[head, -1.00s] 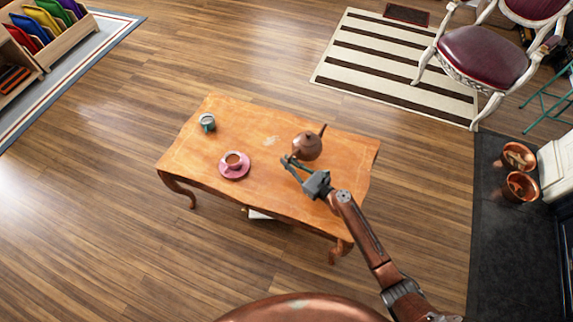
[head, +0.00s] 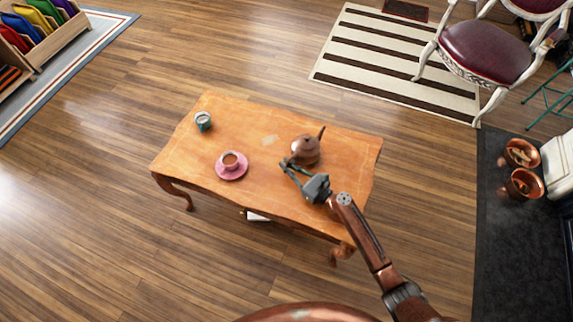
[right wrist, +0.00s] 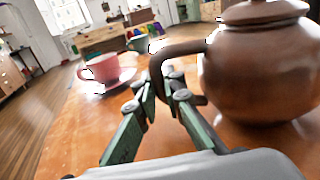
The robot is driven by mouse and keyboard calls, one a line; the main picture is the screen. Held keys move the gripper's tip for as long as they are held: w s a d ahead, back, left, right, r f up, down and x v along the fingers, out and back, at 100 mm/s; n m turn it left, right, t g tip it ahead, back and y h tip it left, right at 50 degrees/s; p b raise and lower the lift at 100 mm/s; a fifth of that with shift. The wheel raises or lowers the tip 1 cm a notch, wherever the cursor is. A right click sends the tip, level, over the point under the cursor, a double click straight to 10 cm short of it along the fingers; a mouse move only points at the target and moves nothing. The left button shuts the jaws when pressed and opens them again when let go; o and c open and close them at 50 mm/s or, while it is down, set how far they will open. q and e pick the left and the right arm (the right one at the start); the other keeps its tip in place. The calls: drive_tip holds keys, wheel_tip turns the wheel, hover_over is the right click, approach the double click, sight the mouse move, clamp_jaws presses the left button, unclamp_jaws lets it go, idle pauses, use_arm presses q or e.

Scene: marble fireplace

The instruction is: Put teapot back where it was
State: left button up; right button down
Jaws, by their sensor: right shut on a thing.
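A brown teapot (head: 306,150) with a lid stands on the wooden table (head: 262,185), right of the table's middle. In the right wrist view the teapot (right wrist: 262,70) fills the right side, with its handle (right wrist: 158,72) toward the left. My right gripper (head: 286,163) is at the teapot's near left side. In the right wrist view its fingers (right wrist: 160,85) are shut on the teapot's handle. Whether the teapot's base touches the table is hard to tell. My left gripper is not in view.
A pink cup on a pink saucer (head: 222,174) stands left of the teapot. A teal cup (head: 203,121) stands near the table's far left corner. A chair (head: 487,62) stands at the upper right.

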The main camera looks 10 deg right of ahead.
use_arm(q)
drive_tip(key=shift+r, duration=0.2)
use_arm(e)
drive_tip(key=shift+r, duration=0.15)
drive_tip(key=c, duration=2.5)
unclamp_jaws()
drive_tip(key=shift+f, duration=0.2)
drive_tip(key=o, duration=0.5)
drive_tip(key=shift+c, duration=0.2)
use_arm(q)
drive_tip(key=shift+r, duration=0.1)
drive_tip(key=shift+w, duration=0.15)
use_arm(e)
drive_tip(key=shift+r, duration=0.15)
use_arm(q)
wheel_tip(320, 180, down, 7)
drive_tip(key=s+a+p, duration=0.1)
drive_tip(key=p, duration=0.1)
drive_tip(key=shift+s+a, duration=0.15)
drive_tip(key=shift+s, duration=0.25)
use_arm(e)
drive_tip(key=v, duration=1.2)
